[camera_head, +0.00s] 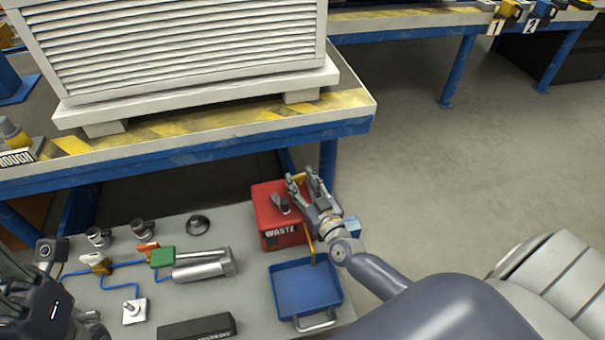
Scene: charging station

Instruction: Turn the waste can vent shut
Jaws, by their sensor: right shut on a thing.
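The red waste can (266,222), marked WASTE, stands at the far right of the grey bench. A dark knob-like fitting (281,204), which looks like the vent, sits on its top. My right gripper (302,178) is over the can's right side, apart from the dark fitting. It is shut on a yellow part at the can's edge, mostly hidden by the fingers. A yellow strip (311,247) shows below the gripper. My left gripper (90,322) is at the lower left edge, far from the can; its fingers are too unclear to judge.
A blue tray (338,290) lies in front of the can. Left of it are a metal cylinder (204,268), a green block (162,257) and blue tubing (128,265). A striped-edge table (220,132) carrying a louvred unit stands behind. The floor at right is clear.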

